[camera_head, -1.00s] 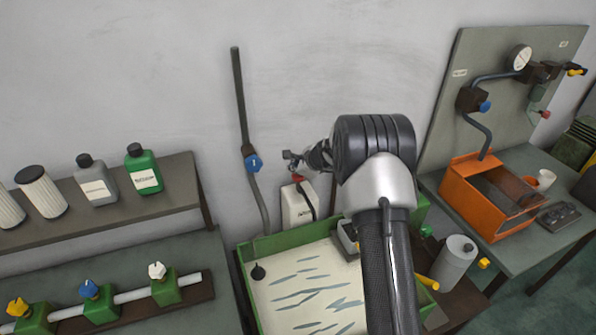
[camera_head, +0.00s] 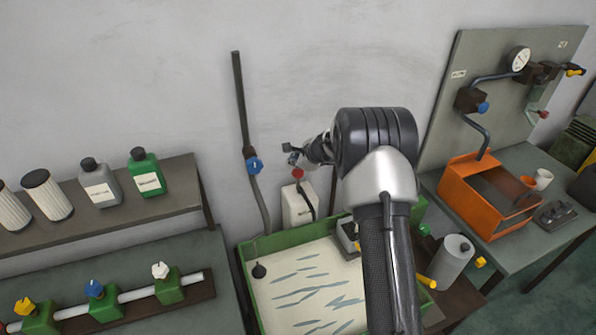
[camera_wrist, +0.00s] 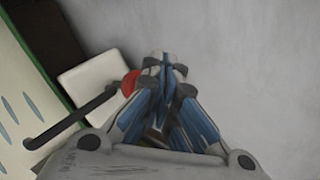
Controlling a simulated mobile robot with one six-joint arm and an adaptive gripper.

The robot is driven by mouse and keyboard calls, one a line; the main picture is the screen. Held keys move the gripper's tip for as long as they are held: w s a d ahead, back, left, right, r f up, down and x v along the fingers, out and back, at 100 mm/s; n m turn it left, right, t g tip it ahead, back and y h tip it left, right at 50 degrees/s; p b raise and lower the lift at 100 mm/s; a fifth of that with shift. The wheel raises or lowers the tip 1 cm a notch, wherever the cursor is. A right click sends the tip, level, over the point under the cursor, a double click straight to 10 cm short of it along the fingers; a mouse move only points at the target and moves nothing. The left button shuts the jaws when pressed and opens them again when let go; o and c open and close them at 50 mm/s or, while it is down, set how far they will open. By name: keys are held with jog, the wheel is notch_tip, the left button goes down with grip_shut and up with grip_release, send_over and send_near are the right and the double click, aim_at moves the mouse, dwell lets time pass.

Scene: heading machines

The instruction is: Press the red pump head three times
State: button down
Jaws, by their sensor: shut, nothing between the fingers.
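The red pump head (camera_head: 298,174) sits on top of a white container (camera_head: 297,207) that stands against the wall behind the green tray. My gripper (camera_head: 289,152) is just above and slightly left of the red head in the head view, with a small gap. In the wrist view my shut, empty gripper (camera_wrist: 163,62) partly covers the red pump head (camera_wrist: 130,82). The white container (camera_wrist: 92,80) and a dark hose or spout (camera_wrist: 72,118) also show there. Whether the fingers touch the head cannot be told from the wrist view.
A green tray (camera_head: 263,308) with a pale patterned inside lies in front of the container. A wall pipe with a blue valve (camera_head: 254,165) stands close to the left. A shelf with bottles is further left. An orange bin (camera_head: 466,207) is at the right.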

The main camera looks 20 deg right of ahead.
jog(key=shift+r+p, duration=2.05)
jog(key=shift+r, duration=0.55)
jog(key=shift+f, duration=0.1)
jog(key=s+a+r+n+g+y+b, duration=0.1)
jog(key=s+a+r+n+b, duration=0.3)
jog(key=s, duration=0.3)
jog(key=s+a+r+n+b, duration=0.1)
jog(key=s+a+r+n, duration=0.35)
jog(key=s+a, duration=0.2)
jog(key=s+a+r+n+g+y+b, duration=0.1)
jog(key=s+a+r+n+b, duration=0.3)
jog(key=s, duration=0.3)
jog(key=s+f+n+g+h+b, duration=0.1)
jog(key=s+n, duration=0.5)
jog(key=s, duration=0.9)
jog(key=s+f+n+g+h+b, duration=0.1)
jog(key=s+f+n+b, duration=0.4)
jog(key=s, duration=0.9)
notch_tip(320, 180, down, 3)
jog(key=shift+s+d+r+n+h, duration=0.1)
jog(key=shift+s+d+n+h, duration=0.2)
jog(key=shift+n+h, duration=0.5)
